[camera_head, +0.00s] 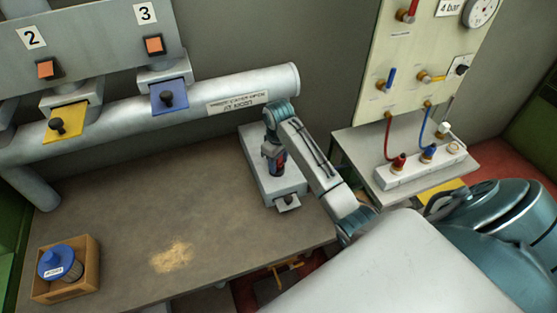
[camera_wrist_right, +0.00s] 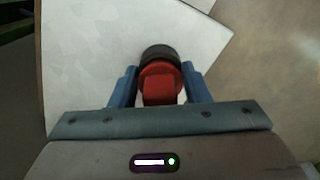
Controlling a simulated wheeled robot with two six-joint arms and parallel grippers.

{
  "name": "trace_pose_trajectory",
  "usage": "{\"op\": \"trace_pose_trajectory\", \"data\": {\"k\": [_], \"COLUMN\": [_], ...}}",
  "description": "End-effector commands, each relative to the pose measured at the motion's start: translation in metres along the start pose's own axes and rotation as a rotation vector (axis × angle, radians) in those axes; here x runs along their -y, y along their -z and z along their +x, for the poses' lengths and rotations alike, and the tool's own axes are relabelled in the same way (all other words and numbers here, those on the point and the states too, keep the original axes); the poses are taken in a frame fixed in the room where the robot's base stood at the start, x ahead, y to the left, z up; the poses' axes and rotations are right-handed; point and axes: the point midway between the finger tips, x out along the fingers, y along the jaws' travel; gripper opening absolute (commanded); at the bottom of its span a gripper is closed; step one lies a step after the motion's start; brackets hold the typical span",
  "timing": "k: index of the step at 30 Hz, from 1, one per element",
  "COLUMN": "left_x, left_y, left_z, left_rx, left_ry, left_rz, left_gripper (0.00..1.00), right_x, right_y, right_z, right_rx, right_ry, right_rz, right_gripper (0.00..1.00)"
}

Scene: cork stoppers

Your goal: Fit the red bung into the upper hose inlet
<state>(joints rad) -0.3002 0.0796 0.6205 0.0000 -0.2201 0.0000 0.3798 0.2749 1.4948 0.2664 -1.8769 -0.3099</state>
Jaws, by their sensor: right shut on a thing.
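The red bung (camera_wrist_right: 160,82) shows in the right wrist view as a red, square-ended piece with a dark round band at its far end. My right gripper (camera_wrist_right: 160,88) is shut on it, one blue finger on each side. In the head view my right gripper (camera_head: 274,158) points down over a pale grey box (camera_head: 283,186) on the table, with a bit of red between its fingers. I cannot tell whether the bung touches the box. The upper hose inlet cannot be made out for certain. My left gripper is not in view.
A panel (camera_head: 398,55) with coloured valves and a gauge stands at the right, above a white block (camera_head: 412,170) with red, blue and white fittings. A pipe (camera_head: 225,90) runs along the back. A cardboard box (camera_head: 88,281) holds a blue-capped filter. The middle table (camera_head: 130,205) is clear.

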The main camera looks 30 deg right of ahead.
Motion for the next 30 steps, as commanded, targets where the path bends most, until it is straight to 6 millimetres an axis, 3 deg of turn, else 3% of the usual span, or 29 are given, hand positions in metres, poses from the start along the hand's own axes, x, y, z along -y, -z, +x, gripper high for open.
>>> {"op": "trace_pose_trajectory", "data": {"k": [30], "left_x": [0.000], "left_y": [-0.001], "left_z": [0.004], "left_rx": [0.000], "left_ry": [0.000], "left_rz": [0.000], "left_gripper": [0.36], "right_x": [0.000], "right_y": [0.000], "right_z": [0.016], "right_rx": [0.000], "right_ry": [0.000], "right_rz": [0.000], "right_gripper": [0.20]}}
